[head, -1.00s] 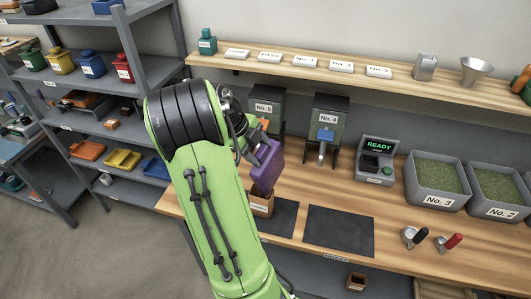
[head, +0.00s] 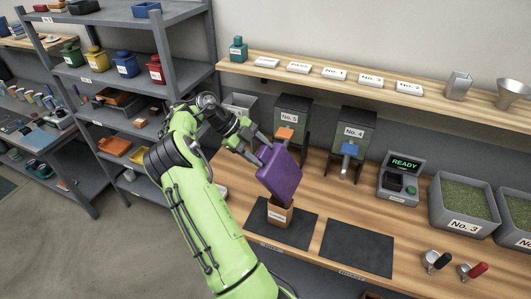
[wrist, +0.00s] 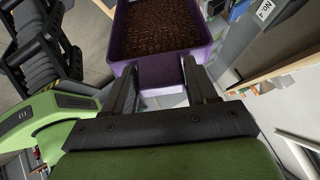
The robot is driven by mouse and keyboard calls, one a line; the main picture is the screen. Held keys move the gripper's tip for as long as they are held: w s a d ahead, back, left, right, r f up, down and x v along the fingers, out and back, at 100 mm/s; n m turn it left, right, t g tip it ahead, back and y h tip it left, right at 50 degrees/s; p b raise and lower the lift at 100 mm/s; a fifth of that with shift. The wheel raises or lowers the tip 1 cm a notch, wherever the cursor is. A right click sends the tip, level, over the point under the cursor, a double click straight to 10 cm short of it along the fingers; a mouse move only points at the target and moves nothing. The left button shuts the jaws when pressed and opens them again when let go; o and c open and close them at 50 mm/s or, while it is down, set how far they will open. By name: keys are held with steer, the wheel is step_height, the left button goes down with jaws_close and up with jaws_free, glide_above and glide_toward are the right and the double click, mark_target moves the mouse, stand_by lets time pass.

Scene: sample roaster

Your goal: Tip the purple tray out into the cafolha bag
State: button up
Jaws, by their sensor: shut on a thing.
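The purple tray (head: 279,176) is tilted steeply above the bench in the head view, with its lower end just over the open bag. In the wrist view the purple tray (wrist: 185,52) shows brown beans (wrist: 160,25) inside it. My gripper (head: 262,152) is shut on the near edge of the tray; the fingers (wrist: 160,72) also show in the wrist view. A small brown paper bag (head: 280,214) stands upright on a dark mat under the tray. Its label is too small to read, and its inside is partly hidden by the tray.
A dark mat (head: 356,248) to the right is bare. Dispensers No. 5 (head: 292,125) and No. 4 (head: 356,135) stand behind the bag. A scale (head: 400,178) reading READY, bin No. 3 (head: 463,222) and two scoops are to the right.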

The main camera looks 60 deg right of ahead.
steer(key=shift+w+d+f+n+g, duration=0.1)
steer(key=shift+w+f+g, duration=0.25)
steer(key=shift+w, duration=0.45)
steer(key=shift+w+d+f+n+g, duration=0.1)
steer(key=shift+w+g, duration=0.35)
steer(key=shift+w, duration=0.35)
steer(key=shift+w+d+f+n+g, duration=0.1)
steer(key=shift+w+f+g, duration=0.25)
steer(key=shift+w, duration=0.45)
steer(key=shift+r, duration=0.15)
steer(key=shift+a+r, duration=0.1)
steer(key=shift+r, duration=1.4)
